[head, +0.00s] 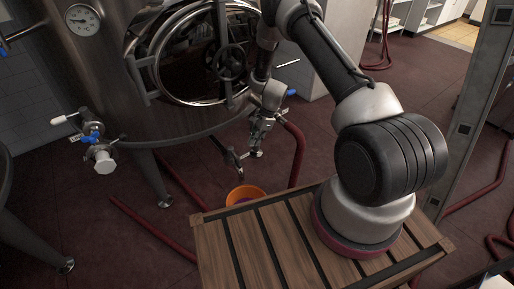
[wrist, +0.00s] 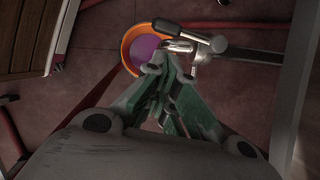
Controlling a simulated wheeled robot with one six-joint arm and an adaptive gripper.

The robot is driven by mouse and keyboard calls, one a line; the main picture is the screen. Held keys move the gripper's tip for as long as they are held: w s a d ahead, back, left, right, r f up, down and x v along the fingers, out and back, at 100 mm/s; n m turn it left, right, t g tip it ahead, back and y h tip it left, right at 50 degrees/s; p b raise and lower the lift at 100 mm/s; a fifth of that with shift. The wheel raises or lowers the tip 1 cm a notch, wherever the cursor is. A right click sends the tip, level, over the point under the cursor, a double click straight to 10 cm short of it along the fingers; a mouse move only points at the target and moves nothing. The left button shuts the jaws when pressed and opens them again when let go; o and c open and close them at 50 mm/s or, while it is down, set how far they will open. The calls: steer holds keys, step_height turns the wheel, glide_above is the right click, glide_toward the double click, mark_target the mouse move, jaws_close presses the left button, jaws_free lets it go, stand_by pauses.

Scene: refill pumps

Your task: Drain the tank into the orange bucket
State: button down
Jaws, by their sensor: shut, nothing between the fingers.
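The steel tank (head: 140,90) stands on legs at the upper left of the head view. The orange bucket (head: 245,190) sits on the floor below its front; the wrist view shows the bucket's rim (wrist: 128,38) and something purple inside (wrist: 146,47). A metal outlet valve (wrist: 190,42) with a dark-gripped lever (wrist: 180,31) appears above the bucket in the wrist view. My gripper (head: 254,152) points down near this valve. Its fingertips (wrist: 172,64) are together, empty and close to the valve; whether they touch it is unclear. Flow from the outlet cannot be made out.
A second valve (head: 95,150) with blue and white handles is on the tank's left side. A wooden slatted platform (head: 240,250) is in front. Red hoses (head: 298,150) lie across the floor. A metal post (head: 475,100) stands at right.

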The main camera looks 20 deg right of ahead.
mark_target(235, 158)
steer(key=x, duration=0.9)
steer(key=shift+f, duration=0.3)
steer(key=shift+a, duration=0.1)
